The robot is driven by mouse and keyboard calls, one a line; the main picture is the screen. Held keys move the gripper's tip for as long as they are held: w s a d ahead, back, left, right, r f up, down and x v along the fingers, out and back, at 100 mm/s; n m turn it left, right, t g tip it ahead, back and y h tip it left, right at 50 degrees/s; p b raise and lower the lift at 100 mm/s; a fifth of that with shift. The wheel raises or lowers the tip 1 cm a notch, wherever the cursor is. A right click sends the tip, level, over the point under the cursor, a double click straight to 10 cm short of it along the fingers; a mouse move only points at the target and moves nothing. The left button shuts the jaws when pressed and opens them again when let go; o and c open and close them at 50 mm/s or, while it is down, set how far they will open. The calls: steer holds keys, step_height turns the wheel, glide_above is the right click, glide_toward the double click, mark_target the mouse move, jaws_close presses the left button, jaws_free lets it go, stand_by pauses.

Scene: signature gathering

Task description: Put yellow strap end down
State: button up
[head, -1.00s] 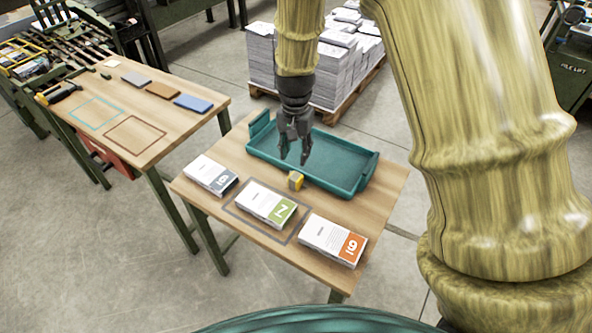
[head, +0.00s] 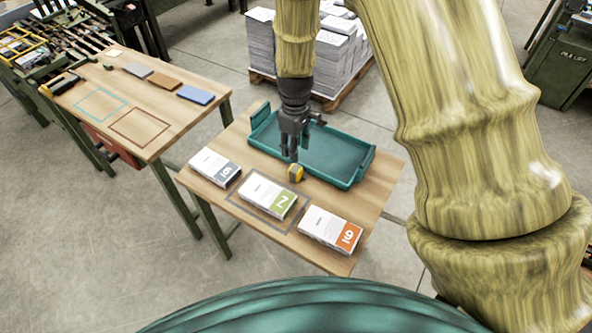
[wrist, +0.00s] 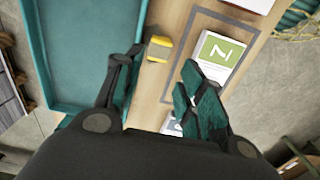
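The small yellow strap end (head: 295,173), with a dark part, rests on the wooden table between the teal tray and the green-labelled paper stack. It also shows in the wrist view (wrist: 158,48), ahead of and between the finger lines. My gripper (head: 290,157) is just above and behind it, fingers pointing down. In the wrist view my gripper (wrist: 158,78) has its two fingers spread apart with nothing held between them. The right finger looks teal-tinted there.
The teal tray (head: 362,165) is empty at the table's back. Paper stacks with grey (head: 215,168), green (head: 268,196) and orange (head: 330,230) labels line the front; a grey outline frames the green one. A second table (head: 150,105) stands left. Paper bundles sit on a pallet (head: 345,98) behind.

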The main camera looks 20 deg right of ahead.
mark_target(295, 168)
steer(key=shift+w+f+p, duration=0.1)
steer(key=shift+f+p, duration=1.35)
steer(key=shift+f, duration=4)
steer(key=c, duration=0.8)
steer(key=shift+r, duration=0.15)
